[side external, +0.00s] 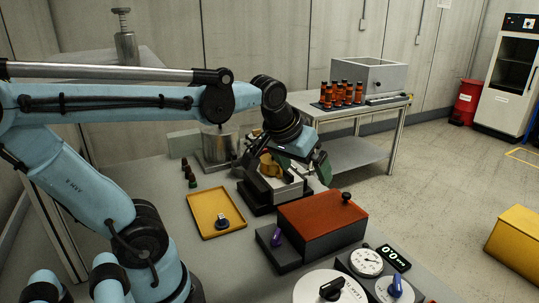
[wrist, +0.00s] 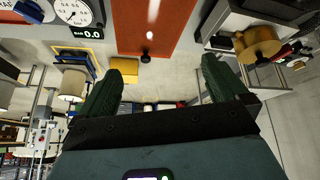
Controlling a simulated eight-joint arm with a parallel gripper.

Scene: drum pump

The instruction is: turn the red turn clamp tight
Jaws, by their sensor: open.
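A small red and dark part (wrist: 286,50) shows at the right of the wrist view, beside a brass-coloured round body (wrist: 256,42); it is too small to tell if it is the red turn clamp. In the side view, the brass body (side external: 268,166) sits in a grey and black fixture (side external: 262,196), partly hidden by my gripper. My gripper (side external: 318,168) is above the fixture's right side. Its green fingers are wide apart and empty in the wrist view (wrist: 160,85). No red clamp can be made out in the side view.
A red-topped box (side external: 318,220) with a black knob stands in front of the fixture. A gauge (side external: 366,262), a 0.0 display (side external: 394,258) and dials lie nearer. A yellow tray (side external: 217,212) holds a small knob at left. A metal cylinder (side external: 220,148) stands behind.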

